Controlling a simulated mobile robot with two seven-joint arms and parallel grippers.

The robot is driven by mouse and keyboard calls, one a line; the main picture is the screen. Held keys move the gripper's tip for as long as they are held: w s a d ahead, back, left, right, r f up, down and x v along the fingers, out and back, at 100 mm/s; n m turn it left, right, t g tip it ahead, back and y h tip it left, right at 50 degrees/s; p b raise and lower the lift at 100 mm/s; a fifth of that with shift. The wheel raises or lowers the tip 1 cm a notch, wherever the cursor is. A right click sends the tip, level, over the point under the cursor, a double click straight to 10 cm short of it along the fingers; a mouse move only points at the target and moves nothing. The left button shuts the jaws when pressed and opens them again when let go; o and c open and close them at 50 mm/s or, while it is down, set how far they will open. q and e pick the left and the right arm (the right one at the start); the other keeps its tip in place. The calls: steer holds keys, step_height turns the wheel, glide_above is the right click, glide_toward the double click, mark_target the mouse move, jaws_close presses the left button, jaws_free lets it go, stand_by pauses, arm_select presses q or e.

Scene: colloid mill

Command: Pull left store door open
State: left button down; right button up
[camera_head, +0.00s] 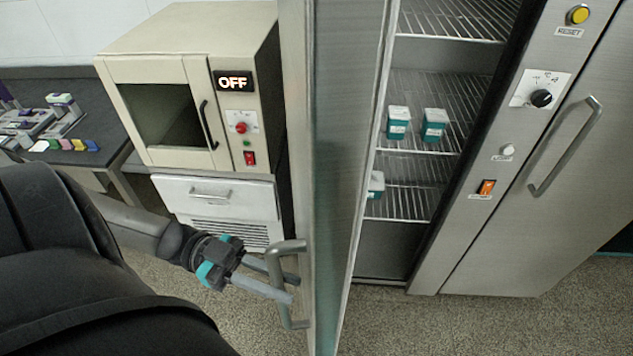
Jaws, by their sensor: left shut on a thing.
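The left store door (337,130) is a tall steel door standing well open, seen nearly edge-on in the middle of the head view. Its handle (284,318) is a metal bar on the left side of the door. My left gripper (287,287) has its grey fingers at the handle and is shut on it. Behind the door, the store's inside shows wire shelves (445,95) with a few teal and white boxes (434,125) on them. My right gripper is out of view.
The right store door (565,170) is shut, with a slanted bar handle. A control panel with a dial (541,98) stands between the doors. A beige oven (190,85) reading OFF sits on a white cabinet (225,212) at left. Speckled floor (480,325) lies clear in front.

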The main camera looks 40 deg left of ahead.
arm_select(q)
steer(key=shift+s+a+f, duration=0.1)
steer(key=shift+s+a, duration=0.9)
steer(key=shift+a, duration=0.25)
steer(key=c, duration=1.1)
jaws_free()
steer(key=shift+o, duration=0.2)
steer(key=shift+a, duration=0.1)
steer(key=b+v, duration=0.3)
steer(key=v, duration=1.2)
